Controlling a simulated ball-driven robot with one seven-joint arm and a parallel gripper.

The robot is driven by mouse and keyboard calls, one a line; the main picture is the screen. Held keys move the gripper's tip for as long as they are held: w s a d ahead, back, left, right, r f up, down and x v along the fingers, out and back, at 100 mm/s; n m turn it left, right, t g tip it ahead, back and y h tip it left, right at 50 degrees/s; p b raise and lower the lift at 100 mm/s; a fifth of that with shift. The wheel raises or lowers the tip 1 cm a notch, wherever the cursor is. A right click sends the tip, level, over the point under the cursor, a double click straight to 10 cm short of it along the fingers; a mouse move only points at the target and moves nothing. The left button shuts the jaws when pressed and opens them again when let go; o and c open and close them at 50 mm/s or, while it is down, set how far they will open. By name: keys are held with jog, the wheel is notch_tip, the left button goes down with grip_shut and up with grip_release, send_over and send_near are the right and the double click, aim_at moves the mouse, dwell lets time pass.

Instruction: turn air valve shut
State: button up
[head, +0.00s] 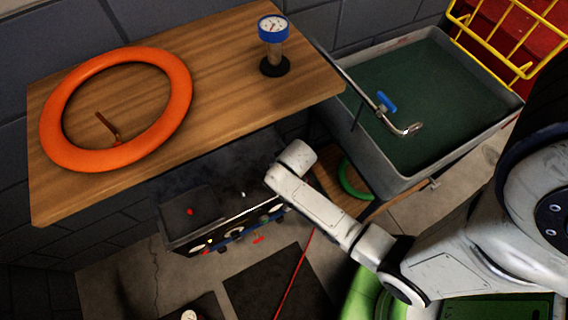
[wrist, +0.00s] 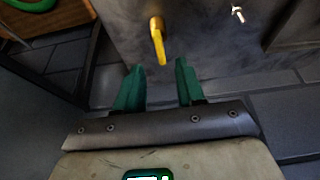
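In the wrist view a yellow valve lever (wrist: 158,45) hangs from a brass stem on a dark grey panel. It points down, slightly tilted. My gripper (wrist: 158,72) has two green fingers, spread apart with nothing between them. The lever's lower end is just beyond the fingertips, in line with the gap. I cannot tell whether they touch. In the head view my arm reaches under the wooden bench. My fingers and the yellow lever cannot be made out there.
A wooden bench (head: 225,75) holds an orange ring (head: 175,75) and a blue gauge (head: 273,28). Beneath is a dark box (head: 185,225) with knobs; a red hose (head: 295,270) crosses the floor. A grey tank (head: 440,165) stands right. A silver fitting (wrist: 238,14) is on the panel.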

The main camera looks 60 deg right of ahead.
jog(key=v, duration=0.5)
jog(key=shift+r, duration=0.1)
dwell(0.5)
jog(key=s+a+r+n+g+y, duration=0.2)
jog(key=s+a+r+n, duration=0.3)
jog(key=s+a+r, duration=0.4)
notch_tip(320, 180, up, 2)
jog(key=shift+s+n+g, duration=0.4)
jog(key=shift+g, duration=0.1)
